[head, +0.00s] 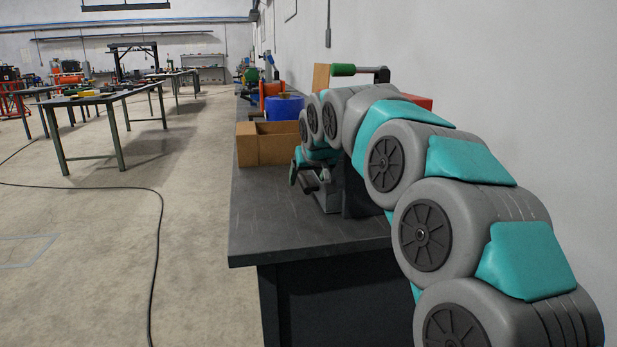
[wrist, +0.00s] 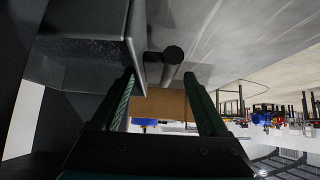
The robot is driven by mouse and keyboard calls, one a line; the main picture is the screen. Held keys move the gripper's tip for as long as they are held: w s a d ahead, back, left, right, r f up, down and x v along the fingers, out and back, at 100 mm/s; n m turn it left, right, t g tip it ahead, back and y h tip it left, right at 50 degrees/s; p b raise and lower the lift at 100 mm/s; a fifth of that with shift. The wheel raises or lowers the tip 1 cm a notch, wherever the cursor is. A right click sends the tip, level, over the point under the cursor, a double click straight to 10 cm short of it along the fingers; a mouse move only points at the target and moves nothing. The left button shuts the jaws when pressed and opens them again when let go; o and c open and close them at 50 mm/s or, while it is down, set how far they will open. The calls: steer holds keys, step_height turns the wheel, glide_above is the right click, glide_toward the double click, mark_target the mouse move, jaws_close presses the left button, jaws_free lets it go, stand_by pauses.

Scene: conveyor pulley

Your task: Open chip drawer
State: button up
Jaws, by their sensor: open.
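In the wrist view a grey metal box-like part (wrist: 88,52), which looks like the chip drawer, fills the upper left. A short dark round bar (wrist: 173,54), probably its handle, sticks out beside it. My gripper (wrist: 162,76) is open, with one finger on each side of the bar's near end in the picture; I cannot tell whether either finger touches it. In the head view the grey drawer part (head: 328,198) shows low on the machine, partly hidden by my arm.
The machine stands on a dark bench (head: 285,228) along the right wall. A cardboard box (head: 262,150) and a blue bin (head: 284,108) sit behind my gripper. Open floor lies left, with a black cable (head: 158,225).

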steer(key=shift+c, duration=0.2)
jaws_close()
stand_by(0.3)
stand_by(0.3)
